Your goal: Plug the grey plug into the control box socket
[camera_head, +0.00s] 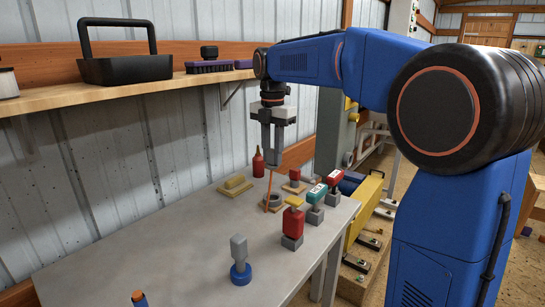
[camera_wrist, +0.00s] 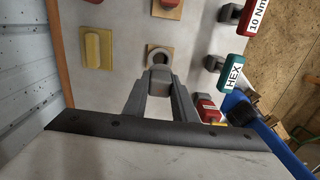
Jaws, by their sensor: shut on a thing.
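My gripper (camera_head: 271,147) is above the grey workbench, pointing down. In the wrist view its fingers (camera_wrist: 158,88) come together on a small grey piece, which seems to be the grey plug (camera_wrist: 160,73). The fingers hide most of it. A thin orange cord (camera_head: 268,190) hangs below the gripper towards the bench. Under it, a dark grey ring on a wooden plate (camera_head: 273,200) lies on the bench, apart from the gripper. I cannot make out the control box socket for certain.
Red bottle (camera_head: 258,163), yellow block (camera_head: 234,185), red block (camera_head: 293,222), teal HEX block (camera_head: 315,196), 10 Nm red block (camera_head: 334,179) and grey piece on a blue base (camera_head: 239,250) stand on the bench (camera_head: 180,240). A shelf (camera_head: 130,93) runs along the left wall.

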